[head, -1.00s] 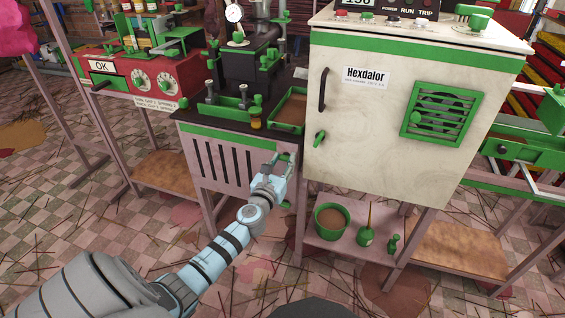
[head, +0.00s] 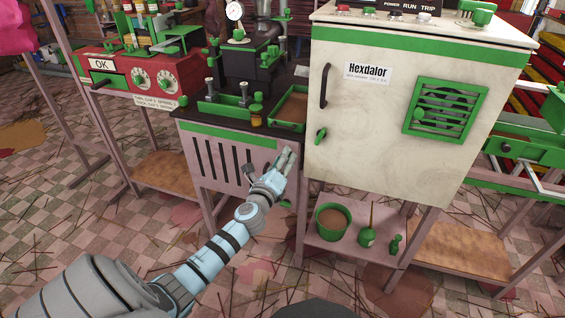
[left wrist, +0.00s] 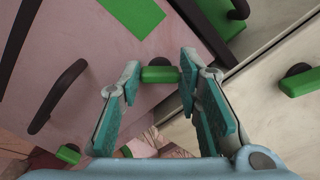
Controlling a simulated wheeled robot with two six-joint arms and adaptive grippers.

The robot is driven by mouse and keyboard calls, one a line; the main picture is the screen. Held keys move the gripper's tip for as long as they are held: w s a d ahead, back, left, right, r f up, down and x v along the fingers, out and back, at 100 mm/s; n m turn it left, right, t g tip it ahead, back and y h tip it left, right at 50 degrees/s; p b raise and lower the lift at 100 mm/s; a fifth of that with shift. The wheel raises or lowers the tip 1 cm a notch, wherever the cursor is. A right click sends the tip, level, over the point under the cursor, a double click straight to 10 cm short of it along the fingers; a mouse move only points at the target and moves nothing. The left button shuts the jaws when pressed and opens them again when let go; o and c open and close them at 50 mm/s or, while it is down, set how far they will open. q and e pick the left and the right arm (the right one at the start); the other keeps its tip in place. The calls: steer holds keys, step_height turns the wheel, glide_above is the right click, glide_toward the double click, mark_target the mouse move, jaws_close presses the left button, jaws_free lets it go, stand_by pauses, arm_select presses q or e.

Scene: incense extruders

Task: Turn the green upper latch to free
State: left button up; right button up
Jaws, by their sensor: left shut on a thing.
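The green upper latch (left wrist: 158,74) is a small green bar with a dark round base behind it, on the pinkish slatted cabinet (head: 203,162). In the left wrist view it lies crosswise between the two fingers of my left gripper (head: 288,156), which is shut on it from both ends. In the head view my fingers hide the latch, near the cabinet's upper right edge. A second, lower green latch (left wrist: 68,153) shows at the bottom left of the wrist view, apart from the fingers. My right gripper is not in view.
A curved black handle (left wrist: 58,96) is on the same cabinet. To the right stands the white Hexdalor cabinet (head: 345,135) with its own green latch (head: 320,136). A green-rimmed tray (head: 290,108) sits above. A shelf below holds a green pot (head: 332,220).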

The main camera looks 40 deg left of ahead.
arm_select(q)
steer(key=n, duration=0.3)
steer(key=shift+f+b, duration=0.1)
steer(key=shift+b, duration=0.3)
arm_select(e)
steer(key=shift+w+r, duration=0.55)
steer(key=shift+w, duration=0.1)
arm_select(q)
steer(key=shift+n, duration=0.4)
steer(key=o, duration=1.1)
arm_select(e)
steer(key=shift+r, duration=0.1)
arm_select(q)
steer(key=shift+o, duration=0.2)
steer(key=v, duration=1.2)
